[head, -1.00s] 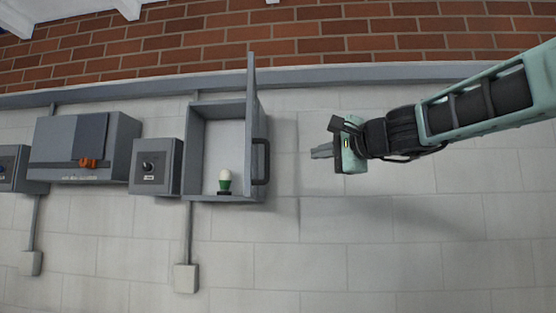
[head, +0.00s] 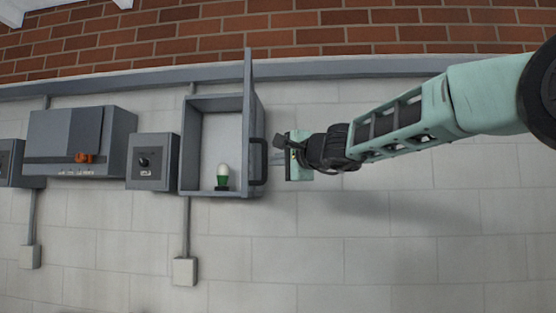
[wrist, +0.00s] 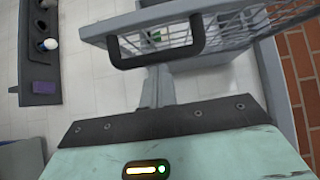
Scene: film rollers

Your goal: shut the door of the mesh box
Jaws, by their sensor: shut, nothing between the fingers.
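The grey mesh box (head: 187,150) is fixed to the wall, and its front faces me open. Its door (head: 249,90) stands swung out at the box's right side, seen almost edge-on. The door's dark handle (head: 259,162) sits low on it. In the wrist view the door's mesh (wrist: 235,22) and the handle (wrist: 155,48) fill the top. My gripper (head: 273,158) is just right of the door, pointing left. Its fingers (wrist: 157,78) are together and empty, seen close to the handle; I cannot tell whether they touch it.
A green and white lamp (head: 222,176) stands inside the box. A grey switch box (head: 152,175) and a larger grey cabinet (head: 55,135) with an orange part hang to the left. A dark shelf (wrist: 40,92) shows in the wrist view.

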